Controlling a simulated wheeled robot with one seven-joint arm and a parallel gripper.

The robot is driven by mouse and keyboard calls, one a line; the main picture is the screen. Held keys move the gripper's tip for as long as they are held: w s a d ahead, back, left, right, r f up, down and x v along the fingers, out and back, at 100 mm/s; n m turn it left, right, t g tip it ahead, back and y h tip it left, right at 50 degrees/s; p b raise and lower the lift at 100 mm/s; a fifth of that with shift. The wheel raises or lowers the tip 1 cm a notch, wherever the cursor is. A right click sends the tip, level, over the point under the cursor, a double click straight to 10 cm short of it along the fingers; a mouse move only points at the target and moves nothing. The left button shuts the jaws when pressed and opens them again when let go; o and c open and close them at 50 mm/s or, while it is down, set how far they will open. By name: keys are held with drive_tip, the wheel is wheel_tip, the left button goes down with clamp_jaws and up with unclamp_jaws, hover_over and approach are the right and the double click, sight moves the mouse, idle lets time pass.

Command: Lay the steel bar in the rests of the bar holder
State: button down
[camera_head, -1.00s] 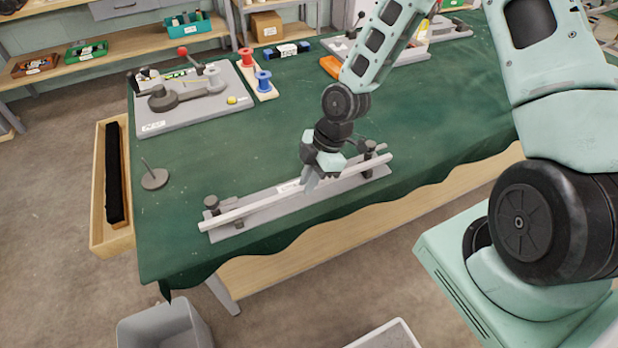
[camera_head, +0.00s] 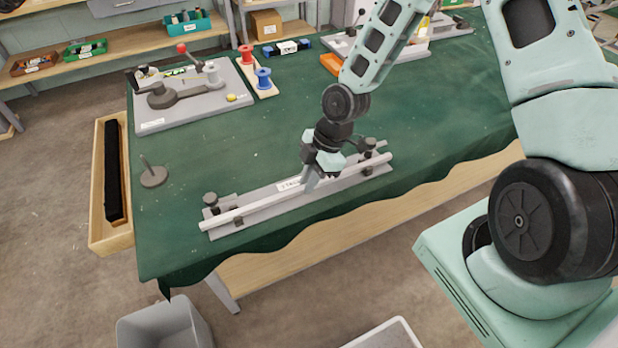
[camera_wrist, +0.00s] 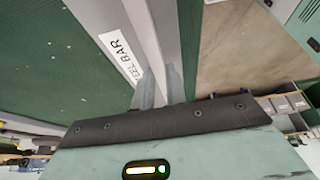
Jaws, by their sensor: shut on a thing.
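The steel bar (camera_head: 258,205) is a long, light grey rod lying lengthwise along the front of the bar holder (camera_head: 285,200). The holder is a grey plate with black-topped posts near both ends and a "STEEL BAR" label. My gripper (camera_head: 311,183) is shut on the bar near its middle, pointing down. In the wrist view the bar (camera_wrist: 165,28) runs away between the fingertips (camera_wrist: 160,85), beside the label. The bar looks close to the holder and roughly parallel to it. I cannot tell whether it touches the rests, which are partly hidden behind it.
The holder lies near the front edge of the green-covered table (camera_head: 240,155). A spike on a round base (camera_head: 153,177) stands to the left. A grey board with a lever device (camera_head: 180,95) and spools (camera_head: 263,78) sit farther back. The cloth behind the holder is clear.

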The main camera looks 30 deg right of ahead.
drive_tip(key=c, duration=1.3)
unclamp_jaws()
drive_tip(key=shift+c, duration=0.2)
drive_tip(key=p+v, duration=0.2)
drive_tip(key=v, duration=1.5)
drive_tip(key=shift+d+r, duration=0.15)
drive_tip(key=shift+r, duration=0.05)
